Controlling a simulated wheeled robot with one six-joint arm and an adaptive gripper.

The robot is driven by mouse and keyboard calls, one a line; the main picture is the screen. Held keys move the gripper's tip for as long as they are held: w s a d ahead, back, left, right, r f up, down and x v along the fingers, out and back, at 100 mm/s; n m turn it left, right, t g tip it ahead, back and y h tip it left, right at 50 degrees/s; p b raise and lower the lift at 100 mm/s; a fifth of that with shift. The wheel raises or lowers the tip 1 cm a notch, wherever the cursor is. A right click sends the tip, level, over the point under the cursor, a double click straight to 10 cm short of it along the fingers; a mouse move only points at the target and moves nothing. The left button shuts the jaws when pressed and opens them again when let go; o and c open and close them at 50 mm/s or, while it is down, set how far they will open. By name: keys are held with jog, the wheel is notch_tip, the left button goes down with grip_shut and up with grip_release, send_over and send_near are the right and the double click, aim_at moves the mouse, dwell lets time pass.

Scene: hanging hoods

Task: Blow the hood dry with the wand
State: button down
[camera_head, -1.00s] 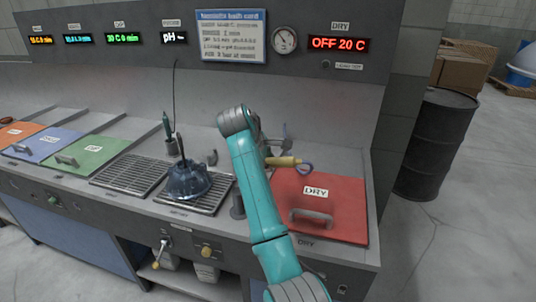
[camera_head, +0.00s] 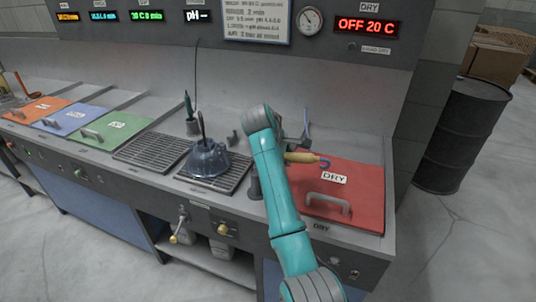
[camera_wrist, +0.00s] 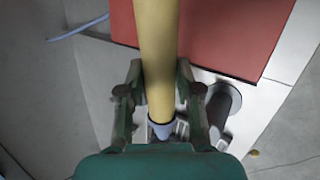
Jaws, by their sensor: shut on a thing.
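The hood (camera_head: 207,158) is a dark blue, glossy dome with a stem on top. It rests on a slatted drain rack in the head view, left of my arm. My gripper (camera_wrist: 160,100) is shut on the yellow handle of a tool, apparently the wand (camera_wrist: 157,45). Its yellow handle (camera_head: 302,157) shows in the head view beside my arm, with a blue loop at its right end. It is above the counter near the red DRY lid. My arm hides most of my gripper in the head view. The hood is outside the wrist view.
The red DRY lid (camera_head: 365,205) is closed, with a grey handle. The DRY display (camera_head: 368,25) reads OFF 20 C. Green, blue and orange lids lie along the counter at left. A green-tipped tool (camera_head: 189,105) stands behind the racks. A dark barrel (camera_head: 462,135) stands at right.

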dwell(0.6)
jog(key=shift+s+a, duration=0.3)
jog(key=shift+s, duration=0.4)
jog(key=shift+s+a, duration=0.25)
jog(key=shift+s, duration=0.45)
jog(key=shift+r, duration=0.1)
notch_tip(320, 180, up, 7)
dwell(0.3)
dwell(0.4)
